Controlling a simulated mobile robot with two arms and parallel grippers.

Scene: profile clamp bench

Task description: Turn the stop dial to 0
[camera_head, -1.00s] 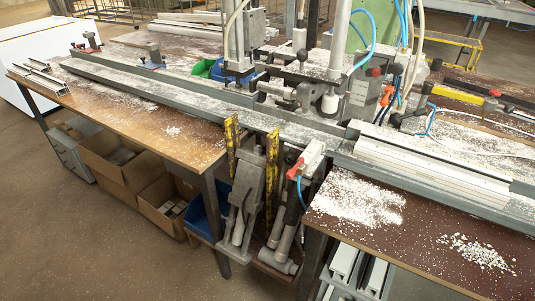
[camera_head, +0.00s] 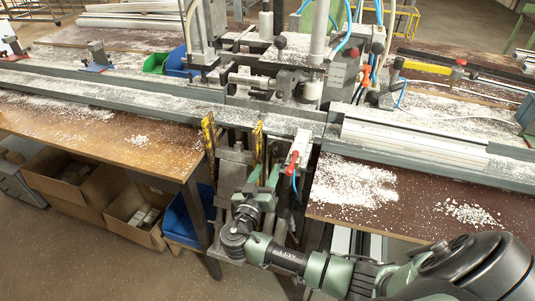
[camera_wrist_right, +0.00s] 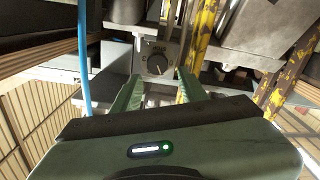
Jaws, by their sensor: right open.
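The stop dial (camera_wrist_right: 157,63) is a round black knob on a grey plate. It shows ahead of my right gripper in the right wrist view, near the middle. A light mark shows on the knob, but the scale is too small to read. My right gripper (camera_wrist_right: 159,75) is open, its two green fingers pointing at the dial, one to each side of it in the picture. They look apart from it. In the head view my right gripper (camera_head: 265,176) is below the bench's front edge, by the yellow posts. I cannot make out the dial in that view. My left gripper is not in view.
Worn yellow posts (camera_head: 209,142) stand close to the left of my right gripper. A white block with a red fitting (camera_head: 298,150) and a blue hose is just right of it. A blue hose (camera_wrist_right: 84,60) also runs left of the dial in the wrist view.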

